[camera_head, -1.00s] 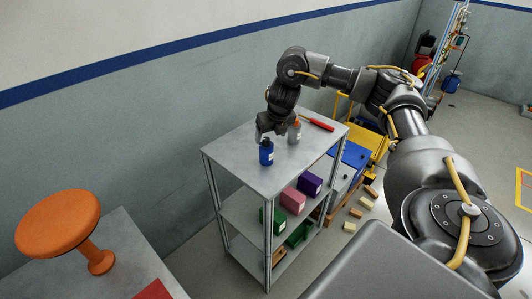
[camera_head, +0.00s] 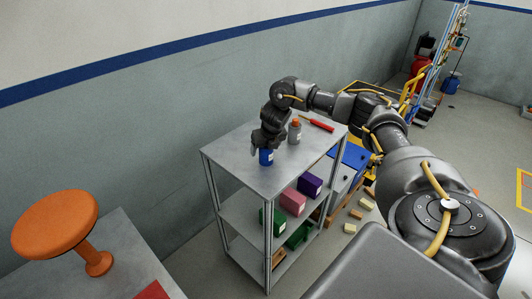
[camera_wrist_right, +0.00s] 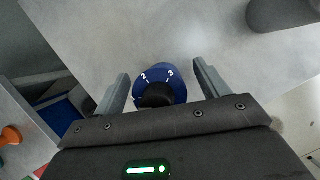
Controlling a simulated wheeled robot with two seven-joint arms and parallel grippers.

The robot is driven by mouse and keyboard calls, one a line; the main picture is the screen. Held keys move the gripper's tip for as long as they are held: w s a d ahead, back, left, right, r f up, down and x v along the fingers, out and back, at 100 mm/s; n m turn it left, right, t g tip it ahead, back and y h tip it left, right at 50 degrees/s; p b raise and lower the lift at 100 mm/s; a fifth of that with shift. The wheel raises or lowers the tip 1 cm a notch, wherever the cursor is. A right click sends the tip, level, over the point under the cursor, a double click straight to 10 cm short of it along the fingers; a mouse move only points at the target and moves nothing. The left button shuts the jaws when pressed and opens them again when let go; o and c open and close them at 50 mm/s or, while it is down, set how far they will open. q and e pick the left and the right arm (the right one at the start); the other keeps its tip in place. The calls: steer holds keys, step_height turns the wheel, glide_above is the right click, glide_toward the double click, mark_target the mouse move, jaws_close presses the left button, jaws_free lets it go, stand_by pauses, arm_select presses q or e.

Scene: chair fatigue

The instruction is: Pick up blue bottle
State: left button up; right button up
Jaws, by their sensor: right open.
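The blue bottle (camera_head: 266,157) stands upright on the top of the metal shelf unit (camera_head: 240,171), near its front edge. My right gripper (camera_head: 266,146) is directly above it in the head view and hides its top. In the right wrist view the blue bottle (camera_wrist_right: 162,80) shows its dark cap and white marks. It lies between the two open fingers of my right gripper (camera_wrist_right: 160,85), with a gap on either side. My left gripper is not in view.
A red tool (camera_head: 322,125) lies farther right. Coloured boxes (camera_head: 292,201) fill the lower shelves. An orange stool (camera_head: 56,222) stands at left.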

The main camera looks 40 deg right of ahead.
steer(key=c, duration=1.4)
steer(key=shift+r, duration=0.2)
